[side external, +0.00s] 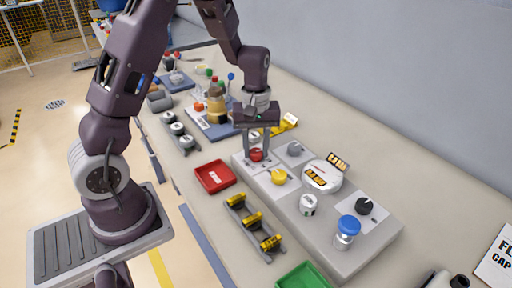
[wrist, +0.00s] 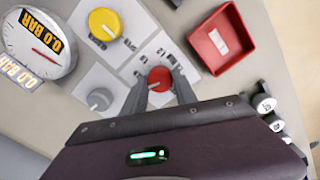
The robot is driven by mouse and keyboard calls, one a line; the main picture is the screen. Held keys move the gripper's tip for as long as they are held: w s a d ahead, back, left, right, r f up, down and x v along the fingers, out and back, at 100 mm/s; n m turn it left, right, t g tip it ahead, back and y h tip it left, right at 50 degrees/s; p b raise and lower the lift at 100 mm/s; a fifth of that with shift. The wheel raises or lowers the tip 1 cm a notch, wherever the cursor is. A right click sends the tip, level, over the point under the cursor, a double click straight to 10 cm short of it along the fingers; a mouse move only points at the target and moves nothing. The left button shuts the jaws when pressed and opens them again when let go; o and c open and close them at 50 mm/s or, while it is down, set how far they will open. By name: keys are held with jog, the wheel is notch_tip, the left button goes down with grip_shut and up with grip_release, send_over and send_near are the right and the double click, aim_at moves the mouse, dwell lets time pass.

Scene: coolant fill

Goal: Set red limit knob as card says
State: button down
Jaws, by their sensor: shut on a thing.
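The red limit knob (wrist: 160,79) sits on a white plate with small print, of which only part shows in the wrist view. It also shows in the side view (side external: 256,155) on the grey panel (side external: 335,255). My gripper (wrist: 162,84) points down at the panel with one finger on each side of the red knob, shut on it. The fingers and gripper body hide part of its plate, and I cannot read a pointer setting. A white card with partial black print (side external: 497,262) lies at the right edge of the side view, cut off.
Close by are a yellow knob (wrist: 105,23), a grey knob (wrist: 100,98) and a dial gauge showing 0.0 BAR (wrist: 38,45). A red tray (wrist: 220,40) lies beside the panel. A blue-capped fitting (side external: 346,230) and a black knob (side external: 363,206) stand further along.

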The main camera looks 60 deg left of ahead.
aim_at(256, 151)
jog(key=shift+n, duration=1.9)
jog(key=c, duration=1)
grip_release()
jog(key=shift+o, duration=0.2)
notch_tip(256, 151, up, 7)
jog(key=shift+r, duration=0.1)
